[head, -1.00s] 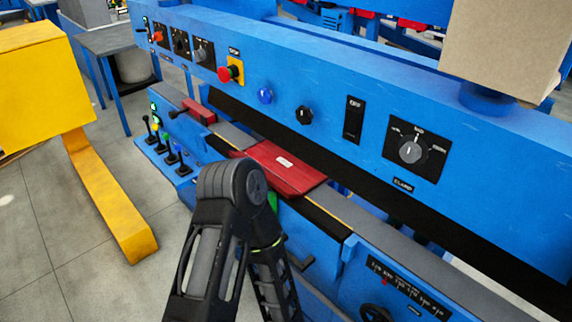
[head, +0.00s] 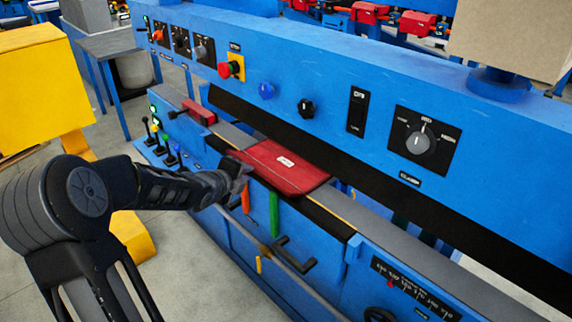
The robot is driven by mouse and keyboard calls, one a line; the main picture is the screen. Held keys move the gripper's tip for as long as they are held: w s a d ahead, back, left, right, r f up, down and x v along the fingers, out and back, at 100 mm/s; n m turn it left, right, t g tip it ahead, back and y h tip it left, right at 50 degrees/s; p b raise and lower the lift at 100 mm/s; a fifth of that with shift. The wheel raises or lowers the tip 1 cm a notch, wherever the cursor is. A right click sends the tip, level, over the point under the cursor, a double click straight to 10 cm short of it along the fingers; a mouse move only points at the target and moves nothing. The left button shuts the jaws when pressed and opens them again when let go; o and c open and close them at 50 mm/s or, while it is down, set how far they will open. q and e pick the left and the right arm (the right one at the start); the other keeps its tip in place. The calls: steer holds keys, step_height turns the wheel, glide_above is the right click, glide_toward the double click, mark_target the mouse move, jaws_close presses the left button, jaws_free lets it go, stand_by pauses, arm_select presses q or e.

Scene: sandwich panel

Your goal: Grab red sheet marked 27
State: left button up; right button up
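A red sheet (head: 288,174) with a small white label lies flat on the bed of the blue machine, under its long upper beam. The label's marking is too small to read. My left gripper (head: 243,172) is at the sheet's near left edge, with its arm reaching in from the left. Its fingers are small and dark at this size, so I cannot tell whether they are open, shut or touching the sheet. My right gripper is not in view.
The blue upper beam (head: 330,95) carries knobs and a red stop button (head: 226,70). Levers (head: 160,140) stand at the left end. Handles (head: 293,255) stick out of the front panel. A yellow block (head: 40,85) stands at the left, and a beige box (head: 510,35) at the upper right.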

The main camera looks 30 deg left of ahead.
mark_target(255, 171)
arm_select(q)
steer(key=shift+b+x, duration=0.4)
steer(key=shift+x, duration=0.6)
steer(key=shift+w+f, duration=0.2)
steer(key=shift+w, duration=0.05)
steer(key=shift+b+x, duration=0.3)
steer(key=shift+x, duration=2.35)
steer(key=shift+s+f, duration=0.1)
steer(key=shift+c, duration=0.4)
jaws_close()
